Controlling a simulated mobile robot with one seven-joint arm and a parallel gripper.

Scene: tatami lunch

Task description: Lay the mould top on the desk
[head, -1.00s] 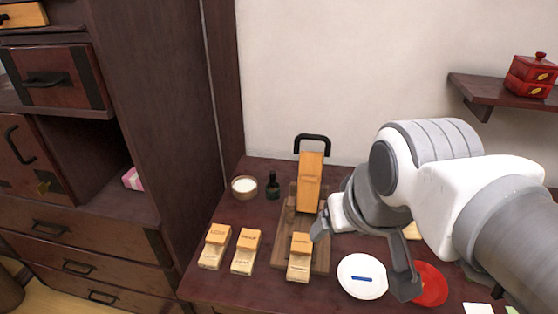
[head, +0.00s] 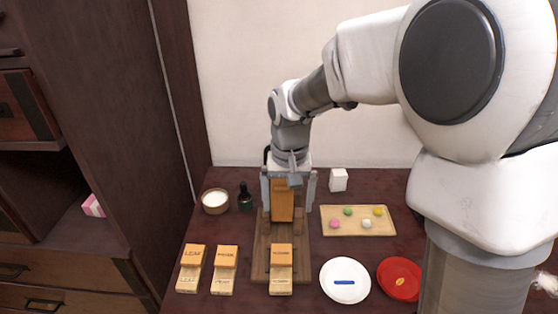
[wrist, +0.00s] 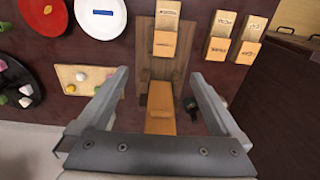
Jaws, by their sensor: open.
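Three two-part wooden moulds stand at the front left of the desk, each a pale block with an orange top. Two stand side by side on the desk, the left mould (head: 190,268) and the middle mould (head: 224,270). The right mould (head: 281,270) is on the front of a dark wooden board (head: 262,245); its top (wrist: 164,43) shows in the wrist view. My gripper (head: 288,200) points down, open, over the back of the board. Its fingers stand either side of an orange wooden slab (head: 283,212), apart from it in the wrist view (wrist: 160,105).
A bowl of white stuff (head: 215,201) and a dark bottle (head: 245,198) stand left of the board. A tray of coloured sweets (head: 327,225), a white plate (head: 345,290) and a red plate (head: 390,266) lie right. Some bare desk (head: 225,228) shows left of the board.

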